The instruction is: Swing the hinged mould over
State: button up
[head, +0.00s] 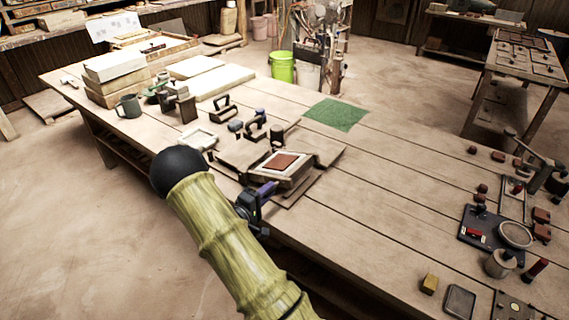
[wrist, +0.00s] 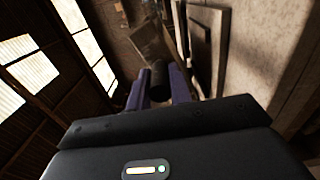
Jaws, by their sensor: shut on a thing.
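The hinged mould (head: 297,181) is a pale square frame around a reddish-brown clay slab (head: 281,162). It sits on wooden boards near the table's front edge. My gripper (head: 266,190), with purple fingers, is at the mould's near left side. In the wrist view my gripper (wrist: 158,88) is shut on a dark round handle (wrist: 158,72), one finger on each side. A board-like part, likely of the mould (wrist: 207,45), stands just right of the fingers there. My arm hides some of the table's front edge. The hinge is not clear.
A green mat (head: 335,114) lies behind the mould. Dark hand tools (head: 256,127) and a pale tray (head: 198,138) are close by on the left. Stacked blocks (head: 115,66) and a mug (head: 128,106) stand farther left. Small parts and a round dish (head: 515,234) crowd the right end.

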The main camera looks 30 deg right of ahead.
jog(key=shift+w+r, duration=0.1)
jog(key=shift+r, duration=0.25)
jog(key=r+p, duration=0.1)
jog(key=w+r+p, duration=0.1)
jog(key=r, duration=0.1)
jog(key=w+r+p, duration=0.1)
jog(key=p, duration=0.1)
jog(key=shift+a+r, duration=0.25)
jog(key=shift+a, duration=0.15)
jog(key=shift+s, duration=0.1)
jog(key=w+r+p, duration=0.1)
jog(key=r, duration=0.1)
jog(key=w+a+r+p, duration=0.1)
jog(key=w+p, duration=0.1)
jog(key=shift+a+r, duration=0.1)
jog(key=shift+r, duration=0.3)
jog(key=shift+w+p, duration=0.1)
jog(key=shift+p, duration=0.2)
